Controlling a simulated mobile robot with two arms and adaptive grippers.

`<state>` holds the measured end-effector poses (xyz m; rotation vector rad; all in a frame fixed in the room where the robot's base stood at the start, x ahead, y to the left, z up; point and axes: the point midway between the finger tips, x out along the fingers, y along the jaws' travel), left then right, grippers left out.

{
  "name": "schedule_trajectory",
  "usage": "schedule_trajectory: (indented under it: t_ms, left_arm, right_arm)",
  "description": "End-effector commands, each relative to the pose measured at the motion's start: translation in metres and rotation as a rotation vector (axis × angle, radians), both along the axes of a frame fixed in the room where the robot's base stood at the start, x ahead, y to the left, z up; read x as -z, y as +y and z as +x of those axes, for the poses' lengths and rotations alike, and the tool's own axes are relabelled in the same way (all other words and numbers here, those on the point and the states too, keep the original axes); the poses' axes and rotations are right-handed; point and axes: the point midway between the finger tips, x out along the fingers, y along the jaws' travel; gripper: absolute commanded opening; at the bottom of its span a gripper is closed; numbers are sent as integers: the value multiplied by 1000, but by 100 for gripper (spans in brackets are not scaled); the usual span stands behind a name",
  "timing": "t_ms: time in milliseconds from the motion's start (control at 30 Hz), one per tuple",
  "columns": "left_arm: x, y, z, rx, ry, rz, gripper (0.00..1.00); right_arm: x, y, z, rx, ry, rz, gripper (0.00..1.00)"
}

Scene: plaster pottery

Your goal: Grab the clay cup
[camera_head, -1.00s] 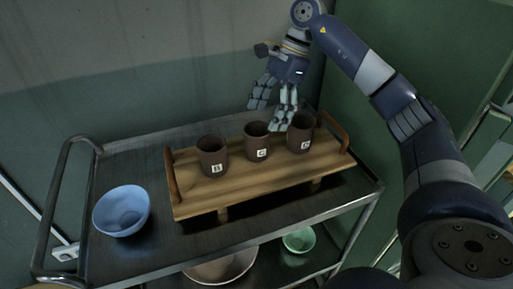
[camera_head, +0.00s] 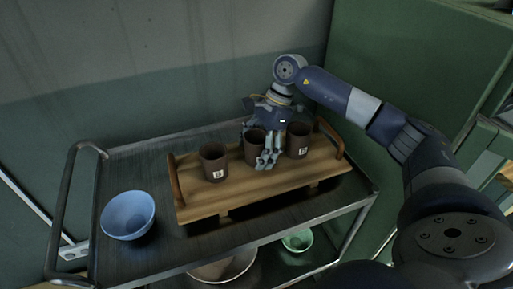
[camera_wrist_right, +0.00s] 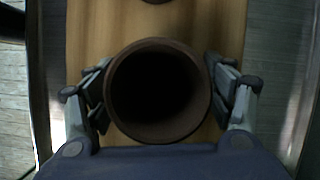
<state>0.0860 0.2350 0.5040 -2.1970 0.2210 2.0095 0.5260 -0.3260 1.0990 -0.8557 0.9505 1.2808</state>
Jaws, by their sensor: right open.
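Three brown clay cups stand upright in a row on a wooden tray (camera_head: 240,198): a left cup (camera_head: 213,160), a middle cup (camera_head: 251,150) and a right cup (camera_head: 298,141). The left and right cups show white letter labels; the middle one's label is hidden by my fingers. My right gripper (camera_head: 266,160) is open, reaching down around the middle cup. In the right wrist view its fingers (camera_wrist_right: 164,98) stand on both sides of the cup's round rim (camera_wrist_right: 160,133), close to its walls. I cannot tell whether they touch it. My left gripper is not in view.
The tray has raised handles at both ends and stands on a metal cart (camera_head: 130,178). A blue bowl (camera_head: 128,215) sits left of the tray. A beige bowl (camera_head: 222,268) and a green bowl (camera_head: 297,240) are on the lower shelf. A green wall is close on the right.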

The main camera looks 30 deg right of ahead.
Motion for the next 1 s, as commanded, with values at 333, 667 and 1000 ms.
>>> schedule_trajectory:
  t_ms: [333,667,1000]
  left_arm:
    - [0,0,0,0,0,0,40]
    - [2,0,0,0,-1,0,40]
    - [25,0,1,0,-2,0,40]
  right_arm:
    - [0,0,0,0,0,0,19]
    - [-2,0,0,1,-2,1,19]
    - [-33,0,2,0,-8,1,19]
